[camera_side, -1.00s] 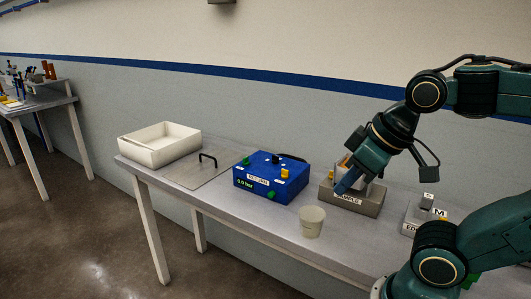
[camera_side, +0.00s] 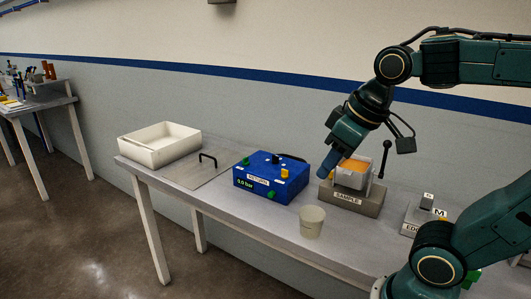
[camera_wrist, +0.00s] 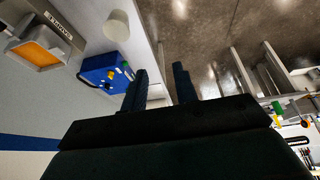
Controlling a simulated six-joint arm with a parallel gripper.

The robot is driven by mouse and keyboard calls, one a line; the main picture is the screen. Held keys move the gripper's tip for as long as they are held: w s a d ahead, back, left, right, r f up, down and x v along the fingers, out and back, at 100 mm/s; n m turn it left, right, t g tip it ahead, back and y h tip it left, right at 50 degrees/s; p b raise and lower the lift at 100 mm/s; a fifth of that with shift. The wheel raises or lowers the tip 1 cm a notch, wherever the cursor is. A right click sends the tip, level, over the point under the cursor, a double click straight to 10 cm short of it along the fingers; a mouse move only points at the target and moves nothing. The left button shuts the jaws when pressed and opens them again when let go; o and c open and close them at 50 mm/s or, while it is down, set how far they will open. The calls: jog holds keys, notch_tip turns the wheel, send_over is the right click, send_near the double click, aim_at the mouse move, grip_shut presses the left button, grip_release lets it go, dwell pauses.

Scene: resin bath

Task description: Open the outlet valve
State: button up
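The outlet valve is not clearly marked in these views. A blue box (camera_side: 258,190) with a pressure readout of 0.0 bar and a white label stands mid-bench; it also shows in the wrist view (camera_wrist: 96,72). It carries green knobs (camera_side: 245,161) (camera_side: 271,195), a yellow knob (camera_side: 285,174) and a black knob (camera_side: 276,158). My gripper (camera_side: 330,166) is in the air to the right of the blue box, beside the sample container. In the wrist view its two fingers (camera_wrist: 160,88) are apart with nothing between them.
A grey block labelled SAMPLE (camera_side: 362,204) bears a container with orange contents (camera_side: 353,168), beside a black-knobbed lever (camera_side: 384,158). A whitish cup (camera_side: 311,222) stands in front. Left are a handled plate (camera_side: 190,172) and a white tray (camera_side: 150,155). A block marked M (camera_side: 424,212) is right.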

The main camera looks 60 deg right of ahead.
jog(key=w+d+r+g, duration=0.2)
jog(key=w+d, duration=0.3)
jog(key=w, duration=0.3)
jog(key=g, duration=0.3)
send_over(285, 173)
notch_tip(285, 173, down, 7)
jog(key=shift+w+d+f, duration=0.1)
jog(key=shift+d+f, duration=0.05)
jog(key=shift+d, duration=0.1)
jog(key=shift+f, duration=0.1)
notch_tip(285, 173, down, 14)
jog(key=shift+r, duration=0.2)
